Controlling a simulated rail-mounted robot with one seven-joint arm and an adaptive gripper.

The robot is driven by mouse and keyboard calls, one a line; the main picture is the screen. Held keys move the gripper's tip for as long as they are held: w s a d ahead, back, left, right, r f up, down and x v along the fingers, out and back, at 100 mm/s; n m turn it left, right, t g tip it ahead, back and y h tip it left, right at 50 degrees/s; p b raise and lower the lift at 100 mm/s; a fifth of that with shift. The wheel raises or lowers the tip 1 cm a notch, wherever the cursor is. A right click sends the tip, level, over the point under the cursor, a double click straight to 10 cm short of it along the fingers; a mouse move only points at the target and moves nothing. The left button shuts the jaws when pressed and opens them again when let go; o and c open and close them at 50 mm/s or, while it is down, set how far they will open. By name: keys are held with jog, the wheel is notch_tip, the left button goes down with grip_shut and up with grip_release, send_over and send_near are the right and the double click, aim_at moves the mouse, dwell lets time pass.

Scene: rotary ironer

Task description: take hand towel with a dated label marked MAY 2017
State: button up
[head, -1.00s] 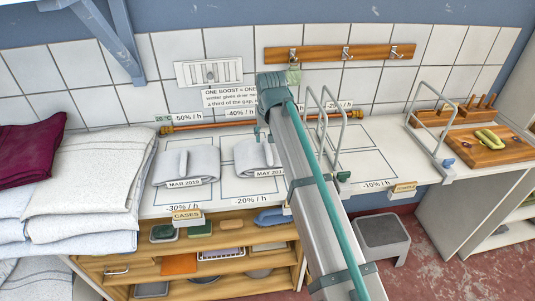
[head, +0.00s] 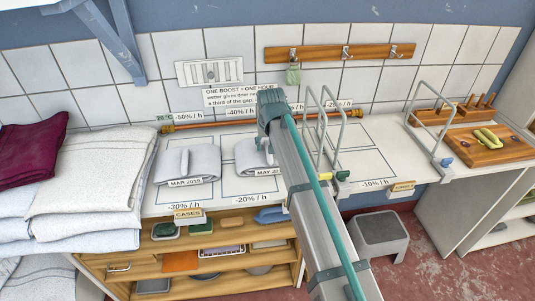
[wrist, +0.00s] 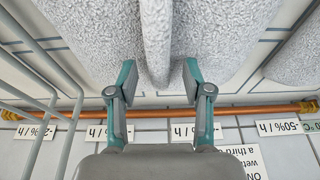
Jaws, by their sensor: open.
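A grey-white folded hand towel (head: 247,157) lies on the counter with a date label (head: 269,171); "MAY 20" is readable and the last digits are hidden behind my arm. Another folded towel (head: 187,165) to its left is labelled MAR 2019 (head: 186,182). My gripper (wrist: 157,69) is open at the May towel. In the wrist view, the towel's raised ridge (wrist: 155,35) lies between the two fingers, which look apart from it. The fingers' height above the towel is hard to tell. In the head view, my arm hides the towel's right side.
White wire racks (head: 322,125) stand just right of my arm. A copper pipe (head: 215,124) runs along the back of the counter. A stack of white towels (head: 90,180) is at left. Shelves (head: 205,262) are below; a grey stool (head: 380,232) is at right.

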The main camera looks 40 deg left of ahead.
jog(key=shift+f, duration=0.1)
grip_shut()
dwell(0.4)
